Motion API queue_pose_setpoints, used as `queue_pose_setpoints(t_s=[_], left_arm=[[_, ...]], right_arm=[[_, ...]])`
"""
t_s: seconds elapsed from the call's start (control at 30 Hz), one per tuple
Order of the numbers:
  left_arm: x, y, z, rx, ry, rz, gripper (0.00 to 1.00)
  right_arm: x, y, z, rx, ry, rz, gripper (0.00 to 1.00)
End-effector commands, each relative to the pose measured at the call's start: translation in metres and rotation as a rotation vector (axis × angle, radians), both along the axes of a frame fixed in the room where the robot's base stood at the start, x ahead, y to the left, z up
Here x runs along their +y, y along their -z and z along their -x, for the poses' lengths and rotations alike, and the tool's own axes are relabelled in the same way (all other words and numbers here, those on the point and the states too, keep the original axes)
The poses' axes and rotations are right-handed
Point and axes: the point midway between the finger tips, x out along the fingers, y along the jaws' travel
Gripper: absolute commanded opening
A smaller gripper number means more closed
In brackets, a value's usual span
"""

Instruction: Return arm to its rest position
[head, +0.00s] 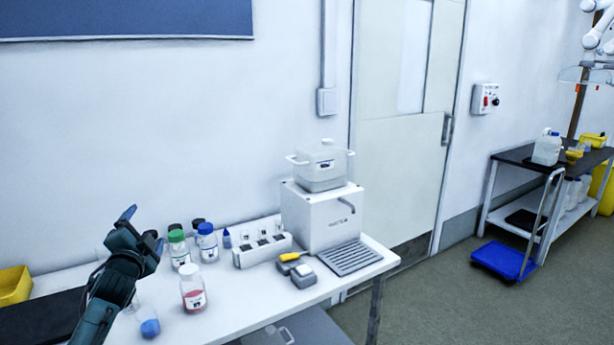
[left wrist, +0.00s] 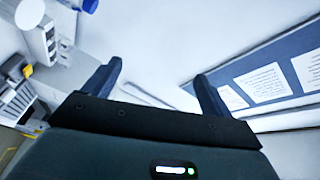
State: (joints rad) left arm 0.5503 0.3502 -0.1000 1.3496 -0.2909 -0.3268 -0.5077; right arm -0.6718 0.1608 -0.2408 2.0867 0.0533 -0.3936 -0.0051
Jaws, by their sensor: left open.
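My left gripper (head: 143,229) is raised above the left part of the white table in the head view, with its fingers pointing up and to the right. Its two dark fingers stand apart with nothing between them. In the left wrist view the open left gripper (left wrist: 155,85) faces the white wall and a blue board with papers. The forearm comes in from the lower left and hides part of the table. My right gripper is not in either view.
A blue-decked cart (head: 503,259) stands on the floor at right. The air above the bottles is clear.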

Motion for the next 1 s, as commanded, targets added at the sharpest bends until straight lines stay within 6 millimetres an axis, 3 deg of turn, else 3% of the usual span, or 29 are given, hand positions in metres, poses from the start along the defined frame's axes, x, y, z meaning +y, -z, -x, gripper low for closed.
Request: queue_pose_setpoints(t_s=[0.1, 0.27, 0.57, 0.67, 0.8, 0.9, 1.0], left_arm=[[-0.004, 0.01, -0.001, -0.009, 0.03, 0.358, 0.84], [-0.012, 0.021, -0.002, -0.013, 0.054, 0.789, 0.84], [-0.075, 0.135, 0.069, 0.164, 0.092, 0.835, 0.84], [-0.101, 0.176, 0.108, 0.239, 0.106, 0.856, 0.84], [-0.144, 0.232, 0.186, 0.364, 0.122, 0.91, 0.84], [-0.173, 0.261, 0.248, 0.451, 0.125, 0.961, 0.84], [-0.196, 0.277, 0.306, 0.527, 0.121, 1.014, 0.84]], right_arm=[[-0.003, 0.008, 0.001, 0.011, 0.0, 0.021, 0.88], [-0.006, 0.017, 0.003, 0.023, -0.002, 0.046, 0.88], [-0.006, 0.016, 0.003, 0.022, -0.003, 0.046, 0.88], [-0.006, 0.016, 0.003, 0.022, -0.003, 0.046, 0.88], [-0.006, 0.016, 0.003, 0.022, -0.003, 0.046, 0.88], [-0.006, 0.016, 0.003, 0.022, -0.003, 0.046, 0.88], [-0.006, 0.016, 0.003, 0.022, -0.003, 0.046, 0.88]])
